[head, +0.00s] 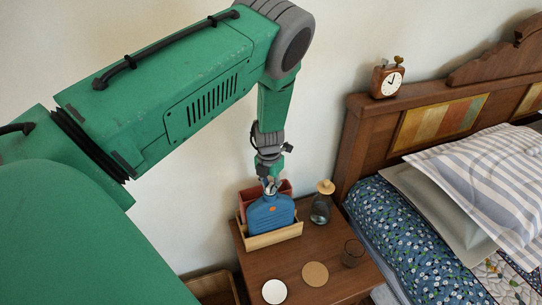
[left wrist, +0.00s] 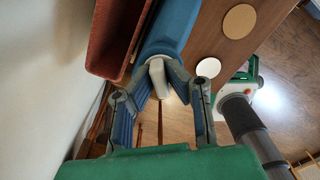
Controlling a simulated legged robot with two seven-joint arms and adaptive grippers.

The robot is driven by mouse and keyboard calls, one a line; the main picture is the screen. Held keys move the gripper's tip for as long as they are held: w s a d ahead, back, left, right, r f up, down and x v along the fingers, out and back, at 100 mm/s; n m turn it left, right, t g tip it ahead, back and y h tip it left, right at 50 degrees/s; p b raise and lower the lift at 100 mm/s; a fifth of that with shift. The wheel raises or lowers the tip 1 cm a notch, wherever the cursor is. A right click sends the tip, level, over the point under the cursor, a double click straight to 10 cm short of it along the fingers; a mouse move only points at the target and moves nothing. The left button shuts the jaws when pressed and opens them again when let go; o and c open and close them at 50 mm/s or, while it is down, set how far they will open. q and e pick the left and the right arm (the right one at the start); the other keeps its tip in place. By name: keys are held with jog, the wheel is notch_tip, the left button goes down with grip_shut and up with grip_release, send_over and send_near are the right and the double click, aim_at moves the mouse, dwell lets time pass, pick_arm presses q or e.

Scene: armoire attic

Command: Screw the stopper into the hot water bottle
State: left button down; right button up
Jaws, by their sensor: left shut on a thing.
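The blue hot water bottle (head: 271,217) stands upright in a shallow wooden tray (head: 272,238) on the bedside table. It also shows in the left wrist view (left wrist: 173,27). My left gripper (head: 270,184) is directly above the bottle, pointing down at its neck. In the left wrist view the left gripper (left wrist: 158,84) is shut on the pale stopper (left wrist: 158,72), which lines up with the bottle's mouth. The fingers hide the joint, so I cannot tell whether its thread is engaged. My right gripper is not in view.
A reddish box (left wrist: 112,36) stands close behind the bottle. On the table (head: 315,243) are a glass carafe (head: 321,207) with a stopper, a dark glass (head: 352,253), a cork coaster (head: 315,274) and a white disc (head: 274,291). The wall is close behind; the bed is at right.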

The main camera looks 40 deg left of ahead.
pick_arm(q)
jog(key=shift+s+m, duration=0.15)
jog(key=shift+m, duration=0.45)
jog(key=shift+f, duration=0.1)
jog(key=m, duration=0.4)
jog(key=shift+m, duration=0.4)
jog(key=m, duration=0.4)
jog(key=shift+m, duration=0.3)
